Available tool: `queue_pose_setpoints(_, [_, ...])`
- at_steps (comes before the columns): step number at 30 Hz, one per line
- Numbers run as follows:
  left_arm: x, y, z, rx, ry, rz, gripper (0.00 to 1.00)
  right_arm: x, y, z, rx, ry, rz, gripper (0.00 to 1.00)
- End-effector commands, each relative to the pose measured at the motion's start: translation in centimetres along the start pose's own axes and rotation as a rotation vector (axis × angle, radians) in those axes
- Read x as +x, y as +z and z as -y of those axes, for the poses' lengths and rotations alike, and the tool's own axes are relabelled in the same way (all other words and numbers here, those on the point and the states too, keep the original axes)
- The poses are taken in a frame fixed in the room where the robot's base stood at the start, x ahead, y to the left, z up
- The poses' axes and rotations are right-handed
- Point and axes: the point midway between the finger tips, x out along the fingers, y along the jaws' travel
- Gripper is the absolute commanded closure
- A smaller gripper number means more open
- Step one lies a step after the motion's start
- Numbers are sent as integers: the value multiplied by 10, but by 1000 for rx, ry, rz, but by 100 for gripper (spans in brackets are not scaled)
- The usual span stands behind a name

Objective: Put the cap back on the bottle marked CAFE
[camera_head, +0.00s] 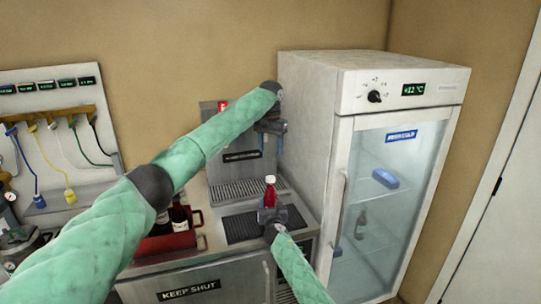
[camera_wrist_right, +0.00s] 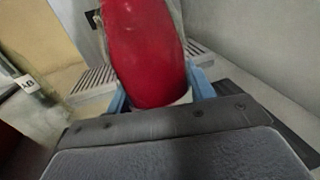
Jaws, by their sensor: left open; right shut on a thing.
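My right gripper (camera_head: 280,216) is shut on a red bottle (camera_head: 270,190), which stands upright over the dark mat on the counter. In the right wrist view the red bottle (camera_wrist_right: 147,55) fills the space between the blue fingers (camera_wrist_right: 160,98). Its top is cut off there, and I can read no CAFE marking on it. My left gripper (camera_head: 271,127) is open, above and apart from the bottle, in front of the dispenser. I cannot make out a loose cap in either view; whether the left fingers hold anything is too small to tell.
A red crate (camera_head: 168,243) with dark bottles (camera_head: 179,217) stands left of the mat (camera_head: 240,229). The dispenser (camera_head: 236,160) with its drip grate is behind. A tall glass-door fridge (camera_head: 315,130) closes off the right. A hose panel (camera_head: 60,160) is at the left.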

Motion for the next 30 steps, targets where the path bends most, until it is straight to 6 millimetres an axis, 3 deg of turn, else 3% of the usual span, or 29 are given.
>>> queue_pose_setpoints(10, [-3,0,0,0,0,0,43,0,0,0,0,0,-1,100])
queue_pose_setpoints(11, [-3,0,0,0,0,0,43,0,0,0,0,0,-1,41])
queue_pose_setpoints(14, [-3,0,0,0,-1,0,43,0,0,0,0,0,0,21])
queue_pose_setpoints(24, [-2,0,0,0,-1,0,43,-2,0,0,-1,0,0,21])
queue_pose_setpoints(30, [-1,0,0,0,-1,0,43,-23,-2,1,-1,0,0,21])
